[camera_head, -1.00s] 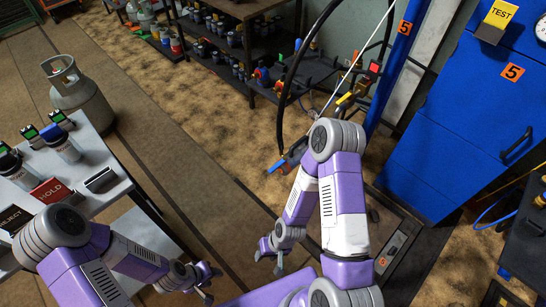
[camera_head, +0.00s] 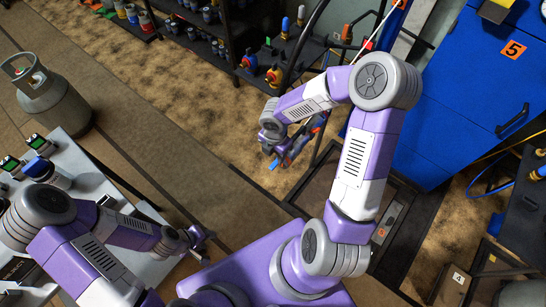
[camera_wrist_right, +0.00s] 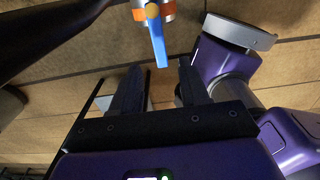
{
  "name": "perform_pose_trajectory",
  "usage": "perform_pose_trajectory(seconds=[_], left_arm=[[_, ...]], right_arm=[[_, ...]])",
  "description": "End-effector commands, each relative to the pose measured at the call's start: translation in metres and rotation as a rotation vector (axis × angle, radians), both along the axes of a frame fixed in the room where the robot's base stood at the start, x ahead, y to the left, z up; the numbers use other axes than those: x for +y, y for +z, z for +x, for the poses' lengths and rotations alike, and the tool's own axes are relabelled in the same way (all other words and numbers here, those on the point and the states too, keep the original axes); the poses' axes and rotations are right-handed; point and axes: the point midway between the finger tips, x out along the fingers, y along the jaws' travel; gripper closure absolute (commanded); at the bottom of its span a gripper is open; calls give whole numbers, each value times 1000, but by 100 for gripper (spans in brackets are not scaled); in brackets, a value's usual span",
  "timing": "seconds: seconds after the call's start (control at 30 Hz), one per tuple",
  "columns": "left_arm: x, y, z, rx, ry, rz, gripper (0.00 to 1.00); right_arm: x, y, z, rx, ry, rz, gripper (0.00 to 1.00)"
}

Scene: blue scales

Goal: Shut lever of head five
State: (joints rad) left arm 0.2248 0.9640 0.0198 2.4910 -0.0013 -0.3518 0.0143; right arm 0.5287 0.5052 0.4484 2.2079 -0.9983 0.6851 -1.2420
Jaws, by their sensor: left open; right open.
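The filling head with its blue lever (camera_wrist_right: 155,35) shows at the top of the right wrist view. Its body has an orange band (camera_wrist_right: 153,13), and the lever points down toward my fingers. My right gripper (camera_wrist_right: 158,70) is open, with the lever's tip near the gap between its fingertips; I cannot tell whether they touch. In the head view my right gripper (camera_head: 284,153) is beside the head and partly covers it; the blue lever tip (camera_head: 274,165) shows just below it. My left gripper (camera_head: 205,241) is open and empty, low at centre left, away from the head.
A blue cabinet (camera_head: 450,110) marked 5 stands at right. A dark shelf (camera_head: 225,30) with several small items is behind. The floor between is clear.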

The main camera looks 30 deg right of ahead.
Motion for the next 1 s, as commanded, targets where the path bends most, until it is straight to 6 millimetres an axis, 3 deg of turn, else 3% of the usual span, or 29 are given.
perform_pose_trajectory(seconds=[0.1,0.3,0.67,1.0], left_arm=[[0,-16,0,1,0,0,57],[0,-28,0,0,0,0,57],[0,-29,0,0,0,0,57],[0,-29,0,0,0,0,57]], right_arm=[[0,-26,-1,4,-1,2,55],[1,-48,-1,2,-2,3,55],[1,-52,0,1,-4,3,55],[1,-52,0,1,-4,3,100]])
